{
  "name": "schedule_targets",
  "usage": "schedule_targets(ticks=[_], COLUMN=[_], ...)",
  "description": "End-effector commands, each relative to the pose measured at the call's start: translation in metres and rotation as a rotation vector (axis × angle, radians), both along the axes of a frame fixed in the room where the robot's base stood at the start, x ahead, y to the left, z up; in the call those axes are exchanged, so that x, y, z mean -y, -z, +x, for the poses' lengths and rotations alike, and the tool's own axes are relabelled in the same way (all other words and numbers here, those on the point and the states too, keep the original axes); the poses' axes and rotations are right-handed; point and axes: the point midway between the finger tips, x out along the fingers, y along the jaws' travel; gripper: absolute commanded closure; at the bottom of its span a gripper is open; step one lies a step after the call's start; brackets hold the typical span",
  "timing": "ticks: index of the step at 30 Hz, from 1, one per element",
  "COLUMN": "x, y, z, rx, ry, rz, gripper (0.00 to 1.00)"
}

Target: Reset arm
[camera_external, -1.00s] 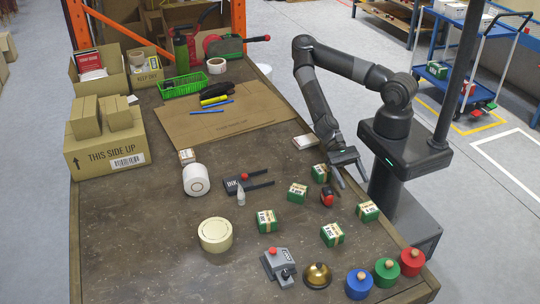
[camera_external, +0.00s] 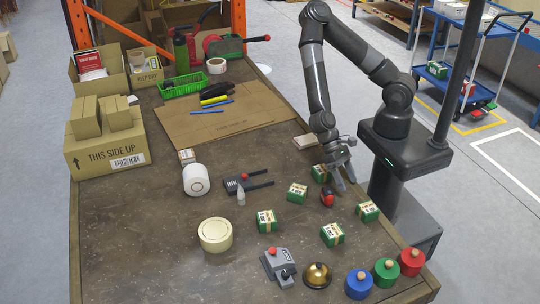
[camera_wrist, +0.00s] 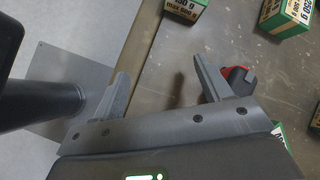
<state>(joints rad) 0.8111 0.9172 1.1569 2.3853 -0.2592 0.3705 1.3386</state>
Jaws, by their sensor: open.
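My gripper (camera_external: 345,180) is over the right edge of the table in the external view, above and beside a green box. In the wrist view my gripper (camera_wrist: 165,85) shows two fingers spread wide apart. Nothing is between them except the table edge and floor below. A small red and black object (camera_external: 327,197) lies on the table just left of the fingers; it also shows behind the right finger in the wrist view (camera_wrist: 240,78).
Several green boxes (camera_external: 297,193) are spread over the table (camera_external: 150,240). A bell (camera_external: 317,275) and blue, green and red round pieces (camera_external: 359,284) stand at the near right. A flat cardboard sheet (camera_external: 225,122) lies farther back.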

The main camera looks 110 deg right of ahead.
Motion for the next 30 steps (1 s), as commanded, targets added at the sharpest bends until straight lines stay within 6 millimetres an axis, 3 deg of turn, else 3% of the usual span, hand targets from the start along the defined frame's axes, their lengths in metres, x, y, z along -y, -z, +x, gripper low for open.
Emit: schedule_targets(ticks=[8, 17, 23, 30], x=[0.023, 0.071, 0.100, 0.132], y=[-0.002, -0.011, -0.032, -0.076], z=[0.000, -0.001, 0.001, 0.002], rx=[0.115, 0.210, 0.275, 0.370], ry=[-0.188, -0.343, -0.428, -0.520], rz=[-0.163, -0.369, -0.487, -0.620], gripper=[0.29, 0.29, 0.29, 0.29])
